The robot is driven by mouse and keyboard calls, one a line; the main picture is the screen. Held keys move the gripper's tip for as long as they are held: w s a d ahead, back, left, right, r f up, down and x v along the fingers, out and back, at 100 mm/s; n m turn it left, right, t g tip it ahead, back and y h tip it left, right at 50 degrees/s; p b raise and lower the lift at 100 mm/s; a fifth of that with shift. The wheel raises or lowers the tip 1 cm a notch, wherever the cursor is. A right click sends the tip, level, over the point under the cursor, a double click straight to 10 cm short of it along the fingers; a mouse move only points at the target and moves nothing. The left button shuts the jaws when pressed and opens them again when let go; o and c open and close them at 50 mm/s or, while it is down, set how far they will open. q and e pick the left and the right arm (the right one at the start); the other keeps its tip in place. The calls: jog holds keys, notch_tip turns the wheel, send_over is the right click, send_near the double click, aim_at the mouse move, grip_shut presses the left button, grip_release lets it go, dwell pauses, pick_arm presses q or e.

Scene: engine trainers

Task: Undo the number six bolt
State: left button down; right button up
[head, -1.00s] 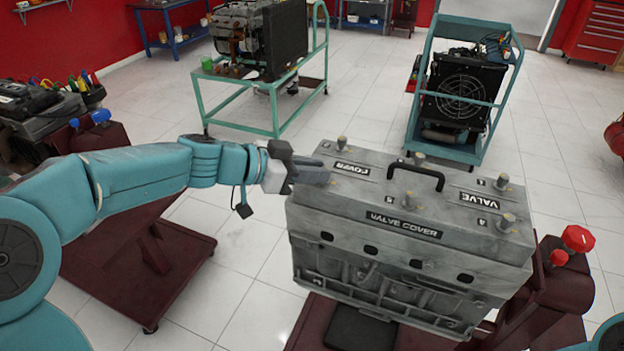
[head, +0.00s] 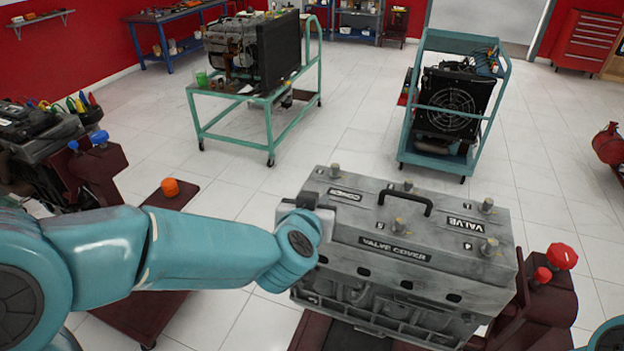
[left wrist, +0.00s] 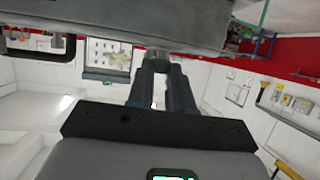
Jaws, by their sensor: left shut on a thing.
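The grey valve cover (head: 345,236) sits on the engine block, with bolts standing along its top. My left gripper (head: 310,202) is at the cover's front-left corner, partly hidden by my own wrist. In the left wrist view the left gripper (left wrist: 160,82) is shut on a bolt (left wrist: 158,57) at the cover's surface. That bolt is hidden in the head view, and I cannot read its number. My right gripper is out of view.
A black handle (head: 405,199) arches over the cover's middle. Red knobs (head: 562,256) stand right of the engine. A red-brown stand with an orange knob (head: 170,187) is at left. Teal carts (head: 270,120) stand behind, with clear floor between.

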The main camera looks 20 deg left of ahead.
pick_arm(q)
jog(key=shift+w+d+n+y, duration=0.1)
jog(key=shift+d+n+y, duration=0.25)
jog(key=shift+n+y, duration=0.65)
jog(key=n+g+y, duration=0.1)
jog(key=y, duration=0.1)
jog(key=n+g+y, duration=0.1)
jog(key=n+y, duration=0.1)
jog(key=shift+w+d+n, duration=0.15)
jog(key=shift+d+n, duration=0.15)
jog(key=shift+d, duration=0.05)
jog(key=shift+w+d+n+g+y, duration=0.15)
jog(key=shift+w+n+g+y, duration=0.05)
jog(key=shift+n+g+y, duration=0.9)
jog(key=shift+w+d+n+g+y, duration=0.1)
jog(key=shift+w+n+g+y, duration=0.05)
jog(key=shift+n+g+y, duration=0.9)
jog(key=shift+n, duration=0.25)
jog(key=c, duration=1)
grip_release()
jog(key=shift+r, duration=0.1)
